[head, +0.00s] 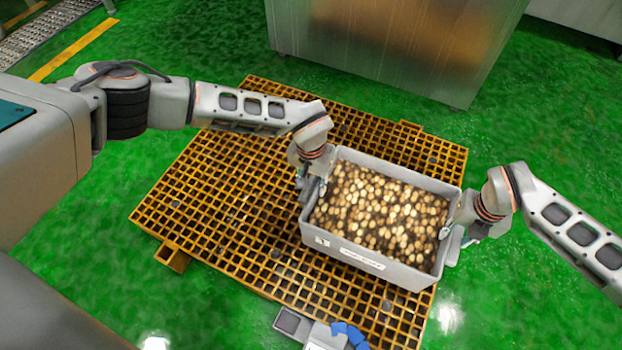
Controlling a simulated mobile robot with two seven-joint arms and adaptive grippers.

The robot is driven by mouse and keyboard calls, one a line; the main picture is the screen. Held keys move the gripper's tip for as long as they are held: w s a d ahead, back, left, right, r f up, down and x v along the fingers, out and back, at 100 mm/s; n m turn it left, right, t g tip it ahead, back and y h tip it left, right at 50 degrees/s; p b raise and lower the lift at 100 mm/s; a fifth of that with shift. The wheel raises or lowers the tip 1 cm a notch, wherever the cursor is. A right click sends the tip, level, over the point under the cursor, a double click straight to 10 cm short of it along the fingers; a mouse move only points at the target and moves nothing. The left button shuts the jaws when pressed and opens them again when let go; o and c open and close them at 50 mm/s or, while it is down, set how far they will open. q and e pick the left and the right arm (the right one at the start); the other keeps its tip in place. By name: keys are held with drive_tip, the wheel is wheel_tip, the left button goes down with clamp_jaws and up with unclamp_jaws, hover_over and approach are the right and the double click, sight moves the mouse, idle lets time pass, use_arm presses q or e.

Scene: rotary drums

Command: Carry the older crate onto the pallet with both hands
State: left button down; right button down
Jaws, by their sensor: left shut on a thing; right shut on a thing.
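A grey crate (350,258) full of small round tan and brown pieces is in the middle right of the head view. A white label shows on its near wall. The crate is over the right part of the yellow-orange grid pallet (215,205); whether it rests on the pallet or hangs just above it I cannot tell. My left gripper (309,188) is shut on the crate's left end wall. My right gripper (455,238) is shut on its right end wall. The fingertips are partly hidden by the wrists and crate walls.
A large metal cabinet (390,45) stands behind the pallet. A small grey and blue device (325,334) lies at the pallet's near edge. The green floor (550,120) is open to the right. A metal grating (45,35) and yellow line are at the upper left.

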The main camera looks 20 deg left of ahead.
use_arm(q)
drive_tip(key=shift+w+r, duration=0.15)
use_arm(e)
drive_tip(key=shift+w+r, duration=0.2)
